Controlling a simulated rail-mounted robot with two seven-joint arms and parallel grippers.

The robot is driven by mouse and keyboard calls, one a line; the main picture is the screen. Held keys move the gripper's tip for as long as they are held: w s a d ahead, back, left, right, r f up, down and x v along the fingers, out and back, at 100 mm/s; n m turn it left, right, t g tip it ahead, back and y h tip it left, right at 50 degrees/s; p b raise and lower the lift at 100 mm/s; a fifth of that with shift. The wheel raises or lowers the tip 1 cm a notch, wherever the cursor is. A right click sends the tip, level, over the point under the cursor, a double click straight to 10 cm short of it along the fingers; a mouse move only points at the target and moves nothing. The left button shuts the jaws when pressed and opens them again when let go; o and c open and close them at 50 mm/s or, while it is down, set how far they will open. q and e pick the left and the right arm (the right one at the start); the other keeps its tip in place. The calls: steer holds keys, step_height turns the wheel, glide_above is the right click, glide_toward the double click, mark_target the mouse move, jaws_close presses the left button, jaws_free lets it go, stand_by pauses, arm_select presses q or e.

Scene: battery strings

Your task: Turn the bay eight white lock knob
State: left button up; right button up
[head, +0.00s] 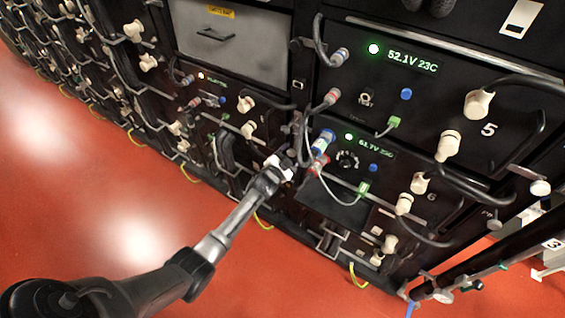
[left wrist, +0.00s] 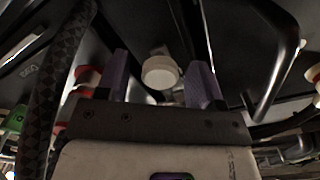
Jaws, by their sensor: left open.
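In the left wrist view the two purple fingers of this gripper (left wrist: 160,64) stand apart. A round white knob (left wrist: 160,73) shows between them, with a visible gap on each side; I cannot tell how deep it lies. No readable eight shows, so I cannot confirm its bay. In the head view the gripper hides this knob. My right gripper is in neither view.
A black braided cable (left wrist: 68,75) runs close to the left finger, and a dark bar handle (left wrist: 276,65) stands right of the fingers. A grey cable (head: 335,192) hangs near the gripper. Other white knobs (head: 448,146) stick out of the rack. The red floor (head: 90,200) is open at left.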

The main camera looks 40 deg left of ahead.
arm_select(q)
steer(key=s+d+p, duration=0.2)
steer(key=s+p, duration=0.1)
steer(key=s, duration=1)
steer(key=shift+s+p, duration=0.15)
steer(key=shift+p, duration=0.25)
